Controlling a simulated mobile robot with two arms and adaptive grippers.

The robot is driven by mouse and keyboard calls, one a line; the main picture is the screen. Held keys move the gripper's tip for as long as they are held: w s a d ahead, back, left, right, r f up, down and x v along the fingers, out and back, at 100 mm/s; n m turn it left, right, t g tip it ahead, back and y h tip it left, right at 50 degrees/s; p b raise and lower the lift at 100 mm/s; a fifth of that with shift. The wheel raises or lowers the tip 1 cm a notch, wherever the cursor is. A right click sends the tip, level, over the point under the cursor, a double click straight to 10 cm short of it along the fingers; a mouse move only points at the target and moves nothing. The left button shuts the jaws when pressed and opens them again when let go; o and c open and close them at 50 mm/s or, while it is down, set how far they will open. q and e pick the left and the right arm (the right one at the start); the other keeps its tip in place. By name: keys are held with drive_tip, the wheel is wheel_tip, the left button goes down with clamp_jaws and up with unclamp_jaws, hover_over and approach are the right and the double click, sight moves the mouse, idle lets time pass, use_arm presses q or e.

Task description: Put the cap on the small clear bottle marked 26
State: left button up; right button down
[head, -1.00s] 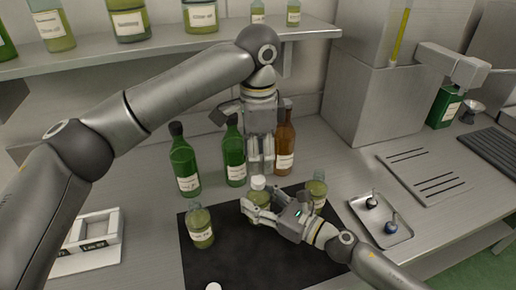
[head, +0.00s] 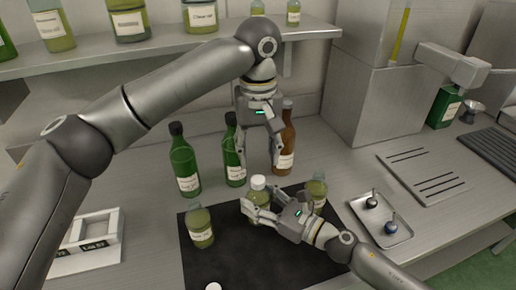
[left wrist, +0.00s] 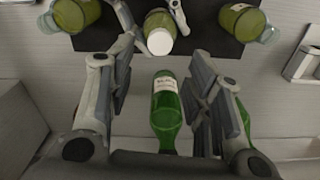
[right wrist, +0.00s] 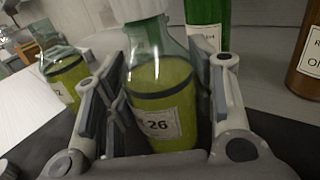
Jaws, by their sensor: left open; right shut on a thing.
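The small clear bottle marked 26 (head: 257,205) holds yellow-green oil and stands upright at the back of the black mat; its label shows in the right wrist view (right wrist: 158,126). A white cap (head: 258,183) sits on its neck, also visible from above in the left wrist view (left wrist: 160,41); how tight it is I cannot tell. My right gripper (head: 259,216) is shut around the bottle's body. My left gripper (head: 260,158) is open and empty, above and behind the cap, its fingers spread and apart from it.
Similar small bottles stand left (head: 200,228) and right (head: 317,190) on the mat (head: 270,265). Another white cap (head: 213,287) lies at the front. Green bottles (head: 185,165) and a brown bottle (head: 284,145) stand close behind. A metal tray (head: 385,232) is at right.

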sight(258, 179)
use_arm(q)
drive_tip(key=shift+n, duration=0.9)
drive_tip(key=shift+f, duration=3.95)
